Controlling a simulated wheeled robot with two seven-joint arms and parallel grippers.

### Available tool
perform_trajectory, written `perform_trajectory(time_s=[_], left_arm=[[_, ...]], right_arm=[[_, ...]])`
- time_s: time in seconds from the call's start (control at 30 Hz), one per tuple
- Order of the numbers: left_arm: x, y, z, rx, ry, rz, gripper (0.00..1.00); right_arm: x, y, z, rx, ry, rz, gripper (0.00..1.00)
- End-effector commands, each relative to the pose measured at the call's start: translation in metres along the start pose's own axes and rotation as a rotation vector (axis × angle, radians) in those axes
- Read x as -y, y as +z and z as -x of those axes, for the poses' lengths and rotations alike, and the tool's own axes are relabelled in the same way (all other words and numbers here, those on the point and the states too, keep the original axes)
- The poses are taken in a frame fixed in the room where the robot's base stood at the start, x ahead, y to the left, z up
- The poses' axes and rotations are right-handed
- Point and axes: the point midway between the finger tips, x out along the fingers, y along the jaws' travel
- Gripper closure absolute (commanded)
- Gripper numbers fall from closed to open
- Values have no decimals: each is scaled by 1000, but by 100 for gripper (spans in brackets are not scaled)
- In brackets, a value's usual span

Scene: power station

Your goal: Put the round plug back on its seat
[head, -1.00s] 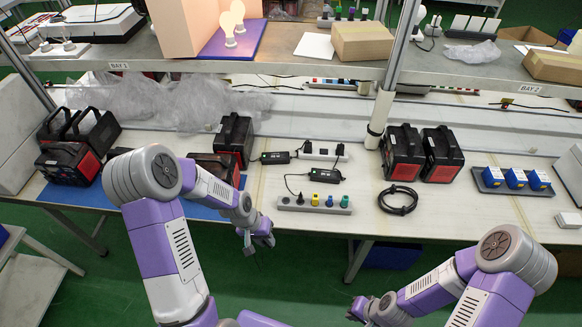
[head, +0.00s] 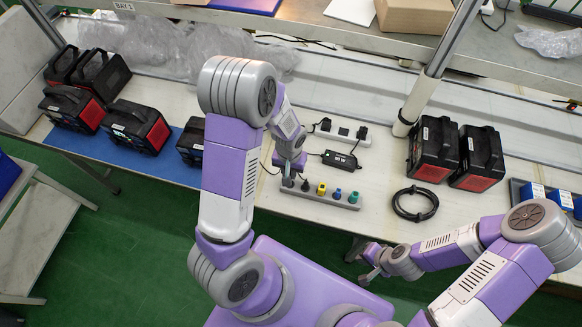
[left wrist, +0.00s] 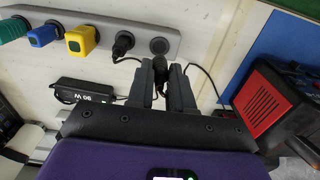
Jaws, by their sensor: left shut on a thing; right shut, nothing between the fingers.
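My left gripper (head: 289,178) is at the left end of the front grey power strip (head: 330,200). In the left wrist view its two fingers (left wrist: 160,80) are shut on a black round plug (left wrist: 161,64) with a cable. An empty round socket (left wrist: 159,46) shows on the strip just beyond the plug; the plug looks close to it, but I cannot tell if they touch. Beside that socket are a black plug (left wrist: 123,42), a yellow plug (left wrist: 82,41), a blue one and a green one. My right gripper (head: 366,270) is shut and empty, low in front of the table.
A black adapter (head: 340,160) and a second power strip (head: 345,133) lie behind. A coiled black cable (head: 415,204) and black-red power units (head: 433,148) stand to the right. More units (head: 137,127) stand on a blue mat at left.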

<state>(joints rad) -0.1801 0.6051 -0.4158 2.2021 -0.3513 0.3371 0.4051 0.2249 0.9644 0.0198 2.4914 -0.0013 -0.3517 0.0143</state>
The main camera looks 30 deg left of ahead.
Motion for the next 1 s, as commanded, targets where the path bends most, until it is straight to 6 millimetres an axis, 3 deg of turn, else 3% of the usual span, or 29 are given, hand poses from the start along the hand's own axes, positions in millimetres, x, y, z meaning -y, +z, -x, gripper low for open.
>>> perform_trajectory(time_s=[0.5, 1.0], left_arm=[[0, 0, -50, 0, 1, -1, 100], [0, 2, -55, 4, -1, -1, 100]], right_arm=[[-14, -2, -38, -1, 0, 0, 100], [-15, -2, -41, -1, 0, 0, 100]])
